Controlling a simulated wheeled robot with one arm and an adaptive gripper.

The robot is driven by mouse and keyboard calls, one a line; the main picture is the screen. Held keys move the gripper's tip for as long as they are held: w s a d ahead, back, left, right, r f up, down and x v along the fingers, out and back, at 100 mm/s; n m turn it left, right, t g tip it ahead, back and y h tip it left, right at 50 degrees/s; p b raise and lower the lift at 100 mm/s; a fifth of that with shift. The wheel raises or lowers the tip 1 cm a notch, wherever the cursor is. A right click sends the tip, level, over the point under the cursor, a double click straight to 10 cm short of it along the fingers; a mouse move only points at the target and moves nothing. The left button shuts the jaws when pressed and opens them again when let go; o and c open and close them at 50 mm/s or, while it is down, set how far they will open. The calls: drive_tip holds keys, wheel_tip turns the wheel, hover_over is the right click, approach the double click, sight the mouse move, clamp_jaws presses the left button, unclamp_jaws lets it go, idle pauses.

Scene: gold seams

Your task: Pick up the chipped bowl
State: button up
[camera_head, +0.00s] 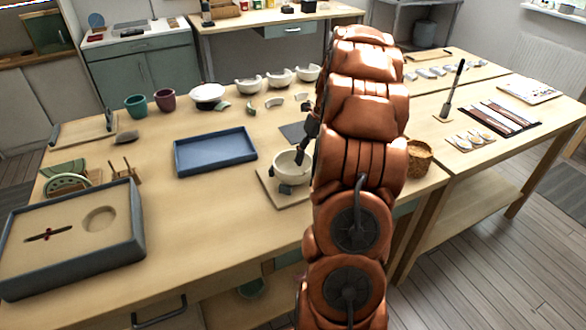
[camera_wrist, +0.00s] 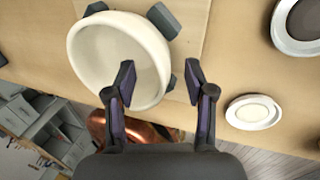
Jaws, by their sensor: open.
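A cream-white bowl (camera_head: 290,166) stands on a light square board (camera_head: 268,186) on the near table, with dark grey pads around its foot. In the wrist view the bowl (camera_wrist: 95,60) fills the upper left, its opening facing the camera. I cannot make out a chip in its rim. My gripper (camera_wrist: 160,82) is open and empty. In the wrist view its left finger overlaps the bowl's right side and its right finger lies to the right of the bowl. Whether a finger touches the bowl I cannot tell. In the head view my arm hides the bowl's right edge.
A blue tray (camera_head: 215,151) lies left of the bowl, and a woven basket (camera_head: 419,158) stands right of my arm. Several broken white bowls (camera_head: 248,86) and a whole-looking one (camera_head: 207,93) stand behind. A grey-rimmed box (camera_head: 75,262) is at front left. The table front is clear.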

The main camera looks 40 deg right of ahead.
drive_tip(key=shift+x, duration=1.05)
clamp_jaws()
